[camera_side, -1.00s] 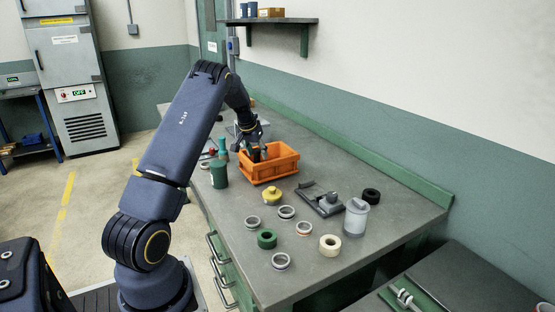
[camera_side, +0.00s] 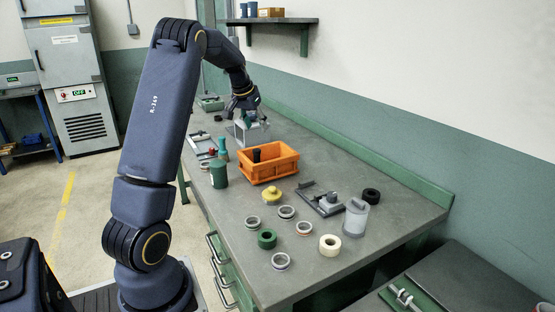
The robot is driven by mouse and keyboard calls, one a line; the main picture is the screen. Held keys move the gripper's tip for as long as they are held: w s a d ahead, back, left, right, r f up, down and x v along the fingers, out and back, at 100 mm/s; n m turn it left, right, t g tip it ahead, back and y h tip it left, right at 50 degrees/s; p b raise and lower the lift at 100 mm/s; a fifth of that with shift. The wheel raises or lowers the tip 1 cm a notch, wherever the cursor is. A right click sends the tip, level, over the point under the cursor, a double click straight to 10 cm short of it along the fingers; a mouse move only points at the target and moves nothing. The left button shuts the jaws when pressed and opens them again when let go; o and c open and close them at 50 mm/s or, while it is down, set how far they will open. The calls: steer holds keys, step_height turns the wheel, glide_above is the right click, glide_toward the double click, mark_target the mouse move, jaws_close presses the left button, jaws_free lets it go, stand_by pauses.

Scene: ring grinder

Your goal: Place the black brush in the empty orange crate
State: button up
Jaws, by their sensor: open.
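The orange crate (camera_side: 272,172) stands on the grey workbench in the side view. A small black upright thing, which looks like the black brush (camera_side: 257,155), shows inside it toward the left, its top above the crate's floor. The rest of it is hidden by the crate wall. My gripper (camera_side: 248,116) is open and apart from the brush, beyond the crate and above a grey box.
The grey box (camera_side: 252,135) stands behind the crate. A dark green cylinder (camera_side: 219,174) is left of it. A yellow knobbed piece (camera_side: 271,196), several rings, a grey fixture (camera_side: 322,199) and a clear-grey jar (camera_side: 356,217) lie in front and to the right.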

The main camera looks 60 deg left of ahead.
steer(key=s+d+r+m+t+h, duration=0.1)
steer(key=d+r, duration=0.3)
steer(key=d, duration=0.7)
steer(key=s+d+r+m+h, duration=0.1)
steer(key=s+d+r+m, duration=0.15)
steer(key=d, duration=0.75)
steer(key=s+d+f+m, duration=0.3)
steer(key=s+d, duration=1.1)
steer(key=d, duration=0.2)
steer(key=shift+s+d+t, duration=0.25)
steer(key=shift+d+t, duration=0.05)
steer(key=shift+d, duration=0.05)
